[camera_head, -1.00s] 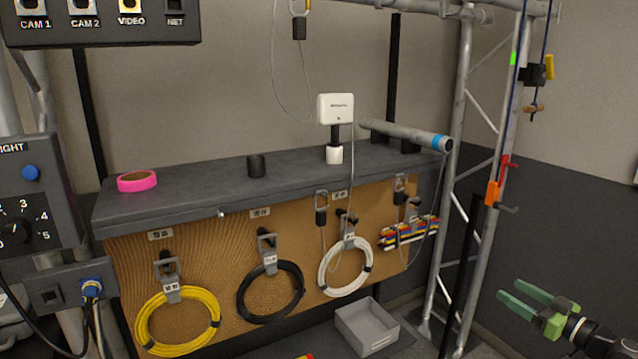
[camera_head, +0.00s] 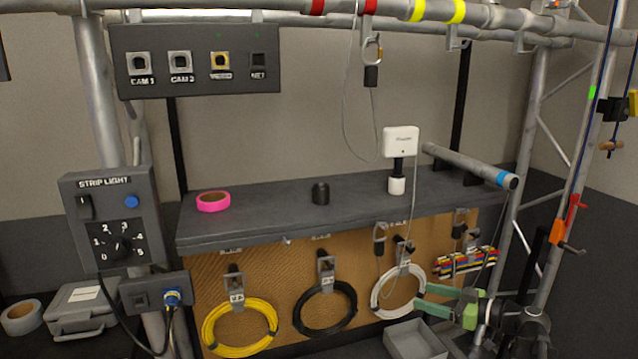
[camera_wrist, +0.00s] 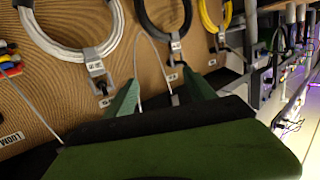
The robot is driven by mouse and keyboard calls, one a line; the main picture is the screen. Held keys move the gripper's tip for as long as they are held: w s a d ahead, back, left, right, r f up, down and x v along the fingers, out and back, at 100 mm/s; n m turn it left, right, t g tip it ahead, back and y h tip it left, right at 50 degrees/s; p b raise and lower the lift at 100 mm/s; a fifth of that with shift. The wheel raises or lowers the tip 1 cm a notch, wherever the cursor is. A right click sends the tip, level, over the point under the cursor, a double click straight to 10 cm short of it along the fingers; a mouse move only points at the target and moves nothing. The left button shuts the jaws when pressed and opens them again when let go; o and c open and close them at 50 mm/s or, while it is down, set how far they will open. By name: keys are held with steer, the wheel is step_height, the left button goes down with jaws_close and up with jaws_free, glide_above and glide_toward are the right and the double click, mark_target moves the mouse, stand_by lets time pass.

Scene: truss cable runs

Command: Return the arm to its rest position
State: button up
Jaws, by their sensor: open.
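My gripper (camera_head: 448,300) has green fingers and shows at the lower right in the head view, in front of the lower part of the pegboard. Its fingers are spread apart with nothing between them. In the picture, its fingertips overlap the right edge of the white cable coil (camera_head: 392,291); I cannot tell how far apart they are in depth. In the wrist view my gripper's green fingers (camera_wrist: 160,98) point toward the pegboard, and the white coil (camera_wrist: 70,35) hangs at the upper left there.
A black coil (camera_head: 325,308) and a yellow coil (camera_head: 240,328) hang left of the white one. A grey bin (camera_head: 413,340) sits below my gripper. A truss upright (camera_head: 520,215) stands to the right. The shelf (camera_head: 270,208) holds pink tape (camera_head: 213,201) and a white device (camera_head: 401,141).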

steer(key=s+a+f+g+h+p, duration=0.25)
steer(key=a+g+p, duration=0.2)
steer(key=a, duration=0.85)
steer(key=s+a+f+g+h+p, duration=0.25)
steer(key=a+g+p, duration=0.2)
steer(key=a, duration=0.95)
steer(key=s+d+f+m+g+h, duration=0.2)
steer(key=s+d+f+m+h, duration=0.2)
steer(key=d+m, duration=0.5)
steer(key=d+h, duration=0.1)
steer(key=h, duration=0.1)
steer(key=shift+s+h, duration=0.15)
steer(key=shift+h, duration=0.25)
steer(key=shift+a, duration=0.1)
